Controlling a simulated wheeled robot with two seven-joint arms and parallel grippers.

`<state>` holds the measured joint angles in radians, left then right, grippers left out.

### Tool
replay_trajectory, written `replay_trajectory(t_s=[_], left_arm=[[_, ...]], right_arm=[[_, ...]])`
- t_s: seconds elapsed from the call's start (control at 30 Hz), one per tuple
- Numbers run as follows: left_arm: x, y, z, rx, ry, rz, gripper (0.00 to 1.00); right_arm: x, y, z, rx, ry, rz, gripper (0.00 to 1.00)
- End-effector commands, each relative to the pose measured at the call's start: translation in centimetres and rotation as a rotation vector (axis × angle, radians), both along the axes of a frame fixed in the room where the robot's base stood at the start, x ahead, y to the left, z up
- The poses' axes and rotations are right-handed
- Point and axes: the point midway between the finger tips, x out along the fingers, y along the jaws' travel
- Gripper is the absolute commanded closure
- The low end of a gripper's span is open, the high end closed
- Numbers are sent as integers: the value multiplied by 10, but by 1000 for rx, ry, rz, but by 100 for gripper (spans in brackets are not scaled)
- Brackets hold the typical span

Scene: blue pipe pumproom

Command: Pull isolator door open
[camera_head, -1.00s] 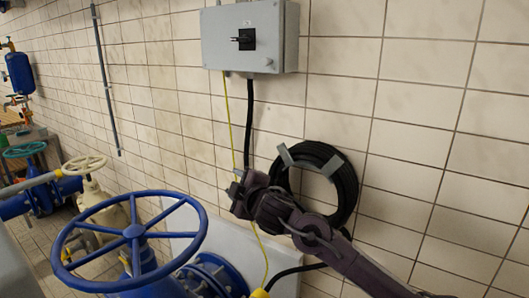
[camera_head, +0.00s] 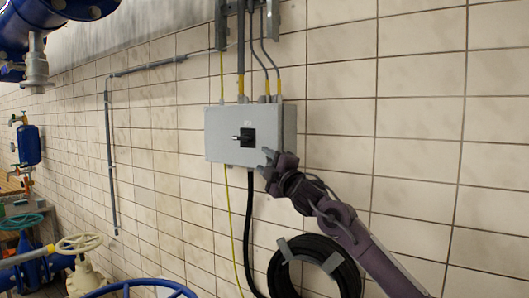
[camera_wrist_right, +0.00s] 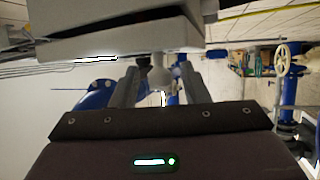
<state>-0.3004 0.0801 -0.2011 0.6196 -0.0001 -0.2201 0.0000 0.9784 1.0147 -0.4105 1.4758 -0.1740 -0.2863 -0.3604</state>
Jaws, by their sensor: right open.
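The isolator (camera_head: 222,133) is a grey box on the tiled wall, with a black rotary switch (camera_head: 246,138) on its front door. In the head view the door looks flush with the box. My right gripper (camera_head: 267,157) is at the door's lower right corner and covers that part. In the right wrist view the isolator (camera_wrist_right: 120,45) fills the top, with a dark seam along it. A pale rounded knob (camera_wrist_right: 158,76) shows between the two spread fingers of my right gripper (camera_wrist_right: 159,88); contact cannot be told. My left gripper is not in view.
Cables run up from the isolator to a wall bracket (camera_head: 221,25). A coiled black hose (camera_head: 288,274) hangs below it, near my right arm. A blue valve wheel (camera_head: 140,285) stands at the bottom. The wall right of the box is clear.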

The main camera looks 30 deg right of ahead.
Motion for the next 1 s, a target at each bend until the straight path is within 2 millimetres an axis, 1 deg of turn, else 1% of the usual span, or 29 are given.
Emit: replay_trajectory(t_s=[0.03,0.07,0.17,0.37,0.47,0.6,0.7,1.0], left_arm=[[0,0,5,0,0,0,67],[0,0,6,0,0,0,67],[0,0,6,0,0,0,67],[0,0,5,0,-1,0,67],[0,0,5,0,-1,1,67],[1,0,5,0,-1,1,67],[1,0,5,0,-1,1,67],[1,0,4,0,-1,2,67]], right_arm=[[4,0,4,2,-1,0,59],[5,0,4,1,0,1,59],[8,0,2,0,1,1,59],[8,0,1,-1,1,1,59],[8,0,1,-1,1,1,70],[8,0,1,-1,1,1,89],[8,0,1,-1,1,1,100],[8,3,0,-1,2,-5,100]])
